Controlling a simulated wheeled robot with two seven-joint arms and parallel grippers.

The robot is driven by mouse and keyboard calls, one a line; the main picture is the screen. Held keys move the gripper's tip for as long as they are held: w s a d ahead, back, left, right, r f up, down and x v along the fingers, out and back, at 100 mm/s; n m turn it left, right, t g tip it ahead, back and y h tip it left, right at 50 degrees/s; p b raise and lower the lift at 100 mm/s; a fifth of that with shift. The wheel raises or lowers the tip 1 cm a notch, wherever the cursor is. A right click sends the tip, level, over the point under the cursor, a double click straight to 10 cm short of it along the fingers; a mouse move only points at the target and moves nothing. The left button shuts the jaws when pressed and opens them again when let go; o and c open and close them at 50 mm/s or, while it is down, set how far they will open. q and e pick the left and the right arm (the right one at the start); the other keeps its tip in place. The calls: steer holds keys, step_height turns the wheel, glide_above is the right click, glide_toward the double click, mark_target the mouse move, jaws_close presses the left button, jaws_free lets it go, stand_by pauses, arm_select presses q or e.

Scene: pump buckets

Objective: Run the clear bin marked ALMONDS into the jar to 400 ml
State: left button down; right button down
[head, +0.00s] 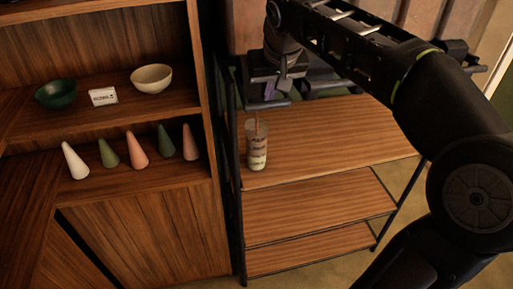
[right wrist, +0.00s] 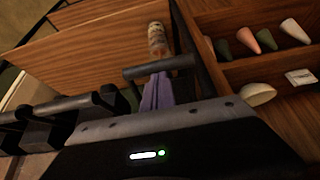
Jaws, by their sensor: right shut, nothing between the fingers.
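The jar (head: 257,152) stands upright near the left end of the rack's top board. It has pale and reddish bands; I cannot read its marks or fill level. A thin brown streak shows at its mouth. The jar also shows in the right wrist view (right wrist: 157,40). My right gripper (head: 270,99) is above the jar, its purplish fingers (right wrist: 157,92) shut and empty, close to a black bar (right wrist: 160,66). I cannot tell whether they touch. Large brownish bins, partly cut off, stand at the top of the head view; no ALMONDS label is readable. My left gripper is out of view.
The wooden rack (head: 330,135) has clear board right of the jar. A cabinet on the left holds a green bowl (head: 56,94), a cream bowl (head: 151,78), a small white sign (head: 103,96) and several coloured cones (head: 136,148). More black levers (right wrist: 95,105) show in the right wrist view.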

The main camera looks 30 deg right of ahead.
step_height(320, 180, up, 5)
steer(key=p, duration=0.4)
steer(key=shift+s+r+p, duration=0.1)
steer(key=shift+r+p, duration=0.1)
steer(key=shift+p, duration=0.1)
steer(key=shift+r, duration=0.2)
steer(key=shift+r+p, duration=0.85)
steer(key=shift+r, duration=1.65)
